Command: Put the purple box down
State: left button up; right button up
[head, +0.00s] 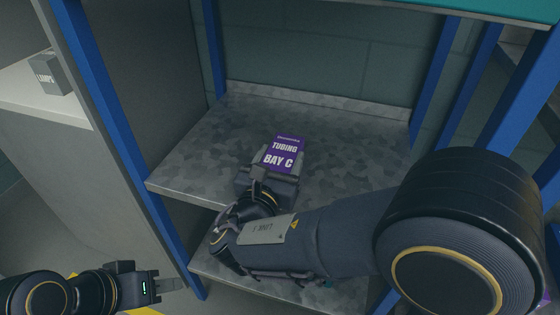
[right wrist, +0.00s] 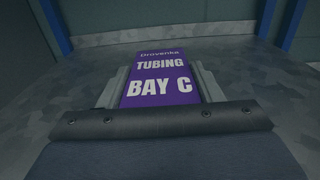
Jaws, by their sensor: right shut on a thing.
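The purple box (head: 284,151) has white lettering that reads "TUBING BAY C". It is between the fingers of my right gripper (head: 272,165), at the upper shelf (head: 205,150) of a rack. In the right wrist view the purple box (right wrist: 160,78) sits between the two fingers of my right gripper (right wrist: 160,88), with the shelf surface behind it. I cannot tell whether its underside touches the shelf. My left gripper (head: 168,288) is at the lower left, away from the box; its fingers show edge-on.
Blue posts (head: 125,145) stand at the rack's corners. The shelf around the box is bare, with a low lip (head: 320,103) at the back. A lower shelf (head: 290,288) is partly hidden by my right arm. A grey box (head: 48,73) stands on a separate shelf at left.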

jog(key=shift+f, duration=0.2)
jog(key=o, duration=1.1)
jog(key=shift+r, duration=0.2)
jog(key=shift+s+a+r, duration=0.1)
jog(key=shift+s+a, duration=0.1)
jog(key=shift+s, duration=0.1)
jog(key=p+v, duration=0.2)
jog(key=v, duration=0.9)
jog(key=shift+s, duration=0.2)
